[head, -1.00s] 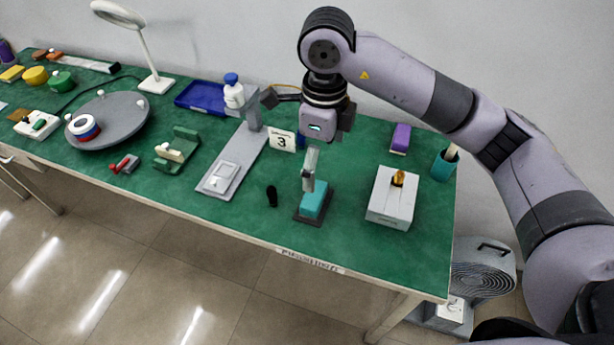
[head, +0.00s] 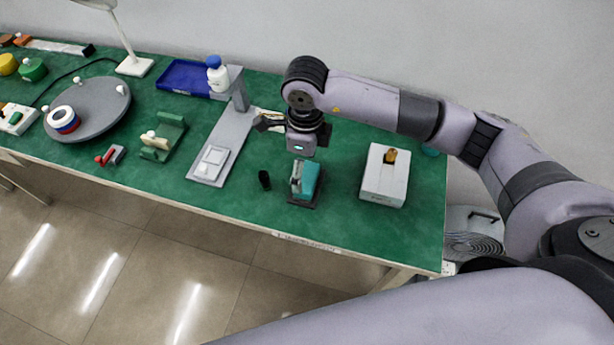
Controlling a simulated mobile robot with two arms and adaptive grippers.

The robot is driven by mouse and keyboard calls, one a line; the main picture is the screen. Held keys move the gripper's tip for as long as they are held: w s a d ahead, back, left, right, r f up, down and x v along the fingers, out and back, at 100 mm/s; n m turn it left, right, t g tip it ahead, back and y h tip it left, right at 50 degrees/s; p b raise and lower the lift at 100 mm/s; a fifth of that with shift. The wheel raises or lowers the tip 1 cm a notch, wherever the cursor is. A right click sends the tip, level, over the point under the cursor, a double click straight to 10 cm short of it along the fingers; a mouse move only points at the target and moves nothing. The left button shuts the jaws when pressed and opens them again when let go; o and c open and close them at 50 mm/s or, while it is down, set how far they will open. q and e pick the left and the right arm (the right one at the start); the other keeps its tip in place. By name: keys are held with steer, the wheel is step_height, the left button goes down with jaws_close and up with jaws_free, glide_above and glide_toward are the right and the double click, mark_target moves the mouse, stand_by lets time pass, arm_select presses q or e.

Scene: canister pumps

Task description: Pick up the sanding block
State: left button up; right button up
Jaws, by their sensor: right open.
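I cannot surely tell which thing is the sanding block. A small purple block with a pale underside, seen earlier at the back right of the green table (head: 225,225), is now hidden behind my right arm. My right gripper (head: 297,140) is open and appears empty. It is above the middle-right part of the table, pointing down, behind the teal piece on a dark base (head: 311,178). My left gripper is not in view.
A white box with an amber top piece (head: 384,180) stands on the right. A small black oval thing (head: 264,180) lies left of the teal piece. A grey stand (head: 212,160), a white bottle with a blue cap (head: 218,78) and a blue tray (head: 183,78) are further left.

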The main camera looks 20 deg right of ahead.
mark_target(307, 176)
steer(key=f+p, duration=0.1)
steer(key=f, duration=0.3)
steer(key=shift+s+d+p, duration=0.1)
steer(key=shift+s+p, duration=0.1)
steer(key=shift+p, duration=0.15)
steer(key=shift+f, duration=0.7)
steer(key=shift+c, duration=0.4)
steer(key=c, duration=1.2)
steer(key=shift+r, duration=0.1)
step_height(307, 176, up, 20)
steer(key=b, duration=0.2)
steer(key=shift+b, duration=0.4)
